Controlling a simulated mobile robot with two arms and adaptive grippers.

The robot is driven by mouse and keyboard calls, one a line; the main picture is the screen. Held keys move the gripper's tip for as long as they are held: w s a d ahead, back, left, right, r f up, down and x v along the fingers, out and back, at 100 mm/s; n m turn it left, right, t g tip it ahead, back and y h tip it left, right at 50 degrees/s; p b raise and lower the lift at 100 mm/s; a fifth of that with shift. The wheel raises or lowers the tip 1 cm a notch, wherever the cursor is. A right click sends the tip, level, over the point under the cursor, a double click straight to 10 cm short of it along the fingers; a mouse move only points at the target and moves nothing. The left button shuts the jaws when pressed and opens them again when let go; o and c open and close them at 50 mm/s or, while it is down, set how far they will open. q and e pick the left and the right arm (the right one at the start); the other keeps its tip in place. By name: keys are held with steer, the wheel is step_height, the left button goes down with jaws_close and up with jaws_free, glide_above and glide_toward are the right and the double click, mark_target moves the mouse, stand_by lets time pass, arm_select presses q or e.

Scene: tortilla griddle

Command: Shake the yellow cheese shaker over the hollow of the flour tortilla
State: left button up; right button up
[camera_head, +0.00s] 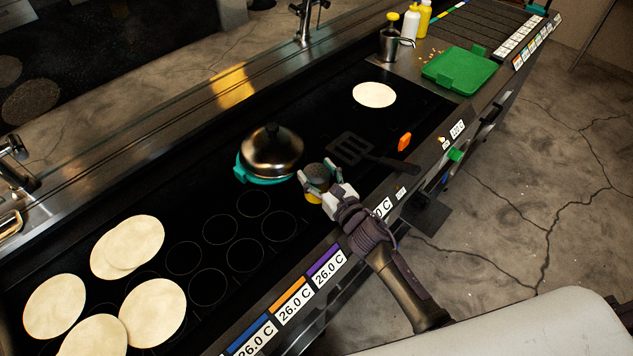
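The yellow cheese shaker (313,197) has a dark grey top and stands near the front edge of the black griddle (290,115). My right gripper (317,178) has its teal fingertips on either side of the shaker and appears closed on it. The fingers hide part of its body, and I cannot tell whether its base touches the griddle. A single pale flour tortilla (374,95) lies at the far right of the griddle. Several more tortillas (153,312) lie at the near left, some overlapping. No hollow is clear in any of them. My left gripper is not in view.
A domed metal lid (272,151) on a teal base is left of the shaker. A black spatula (351,148) and an orange block (404,142) lie to its right.

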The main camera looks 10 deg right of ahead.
steer(key=c, duration=0.5)
steer(key=shift+r, duration=0.6)
step_height(320, 180, up, 3)
steer(key=shift+f, duration=0.1)
steer(key=s+d+r, duration=0.5)
steer(key=s+r, duration=0.2)
steer(key=s, duration=0.3)
steer(key=shift+s+d, duration=0.15)
steer(key=shift+d, duration=0.15)
